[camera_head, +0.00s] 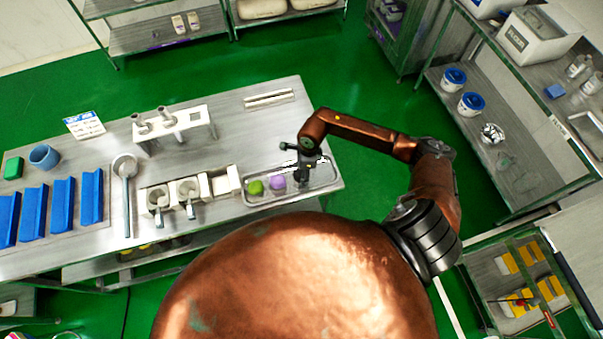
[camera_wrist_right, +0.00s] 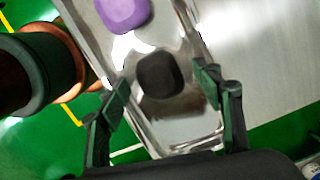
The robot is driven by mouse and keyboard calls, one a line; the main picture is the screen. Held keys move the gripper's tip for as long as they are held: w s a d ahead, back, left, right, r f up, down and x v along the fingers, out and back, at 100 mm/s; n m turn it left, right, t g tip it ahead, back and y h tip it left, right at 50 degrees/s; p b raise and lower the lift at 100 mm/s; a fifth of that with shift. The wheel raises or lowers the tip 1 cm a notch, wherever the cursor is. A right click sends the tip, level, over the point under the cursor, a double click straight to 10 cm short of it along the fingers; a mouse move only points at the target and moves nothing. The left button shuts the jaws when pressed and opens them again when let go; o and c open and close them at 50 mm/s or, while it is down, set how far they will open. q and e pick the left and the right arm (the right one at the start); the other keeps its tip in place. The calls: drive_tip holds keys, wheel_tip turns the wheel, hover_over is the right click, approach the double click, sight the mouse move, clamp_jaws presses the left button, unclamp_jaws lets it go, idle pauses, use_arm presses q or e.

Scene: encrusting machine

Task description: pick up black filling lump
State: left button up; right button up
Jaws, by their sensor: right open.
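The black filling lump (camera_wrist_right: 160,74) is a rounded dark block lying in a shiny metal tray (camera_wrist_right: 203,138), seen in the right wrist view. In the head view the tray (camera_head: 326,174) is at the right end of the steel table, and my gripper largely hides the black lump there. My right gripper (camera_head: 305,173) is over the tray, pointing down. In the right wrist view its open fingers (camera_wrist_right: 163,93) stand on either side of the lump, with gaps visible. My left gripper is not in view.
A purple lump (camera_head: 277,183) and a green lump (camera_head: 255,188) lie in the tray left of my gripper. White holders with metal cups (camera_head: 188,188) stand left of the tray. A white rack (camera_head: 175,130) stands behind them. The table's back right is mostly clear.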

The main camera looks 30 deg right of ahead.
drive_tip(key=shift+f, duration=0.5)
drive_tip(key=shift+c, duration=0.2)
drive_tip(key=c, duration=1.3)
